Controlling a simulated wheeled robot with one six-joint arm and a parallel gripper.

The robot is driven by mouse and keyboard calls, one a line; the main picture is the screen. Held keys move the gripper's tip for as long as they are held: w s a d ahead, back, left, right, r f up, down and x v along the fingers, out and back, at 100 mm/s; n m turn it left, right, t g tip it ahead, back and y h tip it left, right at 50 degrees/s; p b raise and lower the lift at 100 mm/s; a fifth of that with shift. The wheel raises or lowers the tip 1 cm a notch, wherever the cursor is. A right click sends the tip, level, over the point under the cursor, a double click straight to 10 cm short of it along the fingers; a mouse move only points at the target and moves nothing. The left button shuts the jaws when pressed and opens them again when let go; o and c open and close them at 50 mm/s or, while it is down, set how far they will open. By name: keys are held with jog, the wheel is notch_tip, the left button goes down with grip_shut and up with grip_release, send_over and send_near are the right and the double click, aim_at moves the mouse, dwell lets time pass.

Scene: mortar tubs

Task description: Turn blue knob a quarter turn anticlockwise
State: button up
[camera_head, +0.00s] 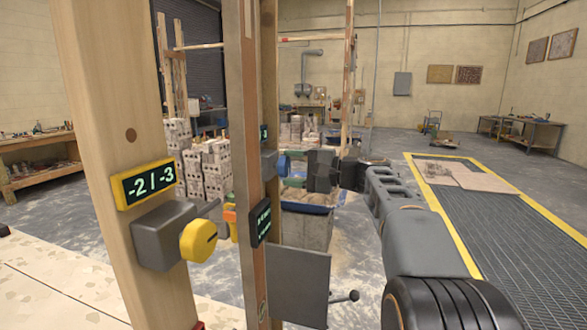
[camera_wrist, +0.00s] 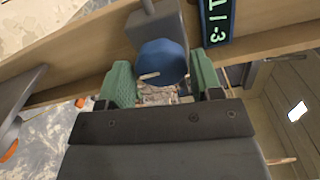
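The blue knob (camera_wrist: 160,62) sits on a grey box (camera_wrist: 158,27) fixed to a wooden post. It has a pale pointer mark toward its lower left in the wrist view. In the head view the blue knob (camera_head: 282,163) shows small, just left of my gripper (camera_head: 293,168). My gripper (camera_wrist: 159,60) is open, with one green finger on each side of the knob. A narrow gap seems to show on both sides; I cannot tell whether either finger touches.
A nearer post (camera_head: 130,130) carries a yellow knob (camera_head: 199,240) on a grey box under a display reading -2 / -3 (camera_head: 144,184). A grey panel (camera_head: 298,287) with a lever (camera_head: 345,297) stands below the blue knob. Stacked blocks (camera_head: 208,170) stand behind.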

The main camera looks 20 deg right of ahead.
jog(key=o, duration=0.4)
jog(key=shift+c, duration=0.2)
jog(key=v, duration=1.4)
